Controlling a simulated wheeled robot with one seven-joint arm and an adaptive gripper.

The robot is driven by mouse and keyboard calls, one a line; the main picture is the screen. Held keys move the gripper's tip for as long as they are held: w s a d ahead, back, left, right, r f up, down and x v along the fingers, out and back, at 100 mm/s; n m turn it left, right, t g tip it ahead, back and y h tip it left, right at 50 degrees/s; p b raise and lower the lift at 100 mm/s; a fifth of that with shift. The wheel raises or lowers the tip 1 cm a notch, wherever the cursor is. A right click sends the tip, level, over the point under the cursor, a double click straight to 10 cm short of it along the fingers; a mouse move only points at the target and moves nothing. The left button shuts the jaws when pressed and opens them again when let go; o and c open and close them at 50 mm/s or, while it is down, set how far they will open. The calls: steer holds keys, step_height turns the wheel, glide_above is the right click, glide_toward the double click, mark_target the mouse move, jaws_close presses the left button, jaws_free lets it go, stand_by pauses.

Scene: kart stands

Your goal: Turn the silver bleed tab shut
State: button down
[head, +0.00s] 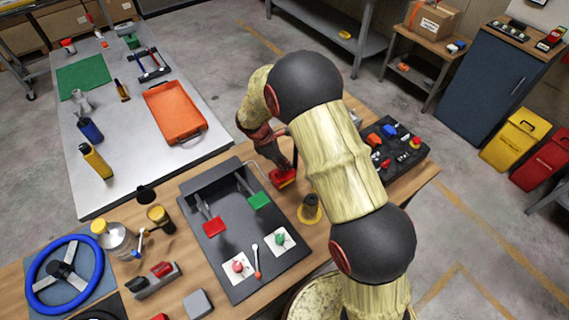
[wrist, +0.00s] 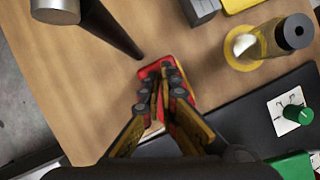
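My gripper (wrist: 164,80) points down over the workbench with its two fingers drawn close together. In the wrist view its tips lie over a red block (wrist: 150,68), covering most of it. The same red block (head: 284,179) shows under my gripper in the head view, on the bench right of the dark panel. I cannot make out a silver tab between the fingers; the fingers hide that spot. A bronze post with a black top (head: 310,203) stands on a yellow round base, and a pale silvery patch (wrist: 243,44) shows on it in the wrist view.
The dark panel (head: 228,192) with red and green levers lies left of my gripper. A black control box (head: 397,145) sits at the bench's right. A dark rod (wrist: 110,28) and a silver cylinder (wrist: 55,10) stand near the fingers in the wrist view.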

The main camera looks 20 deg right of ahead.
steer(key=shift+w, duration=0.1)
steer(key=m, duration=0.2)
steer(key=m+g+p, duration=0.1)
steer(key=m, duration=0.1)
steer(key=m+g+y, duration=0.1)
steer(key=m, duration=0.1)
steer(key=shift+w+d+p, duration=0.15)
steer(key=shift+w+p, duration=0.1)
steer(key=shift+p, duration=0.1)
steer(key=m, duration=0.2)
steer(key=m+g+y, duration=0.1)
steer(key=m, duration=0.2)
steer(key=shift+w+d+m+g+y, duration=0.2)
steer(key=shift+m+g+y, duration=0.1)
steer(key=c, duration=2.5)
jaws_free()
steer(key=o, duration=0.4)
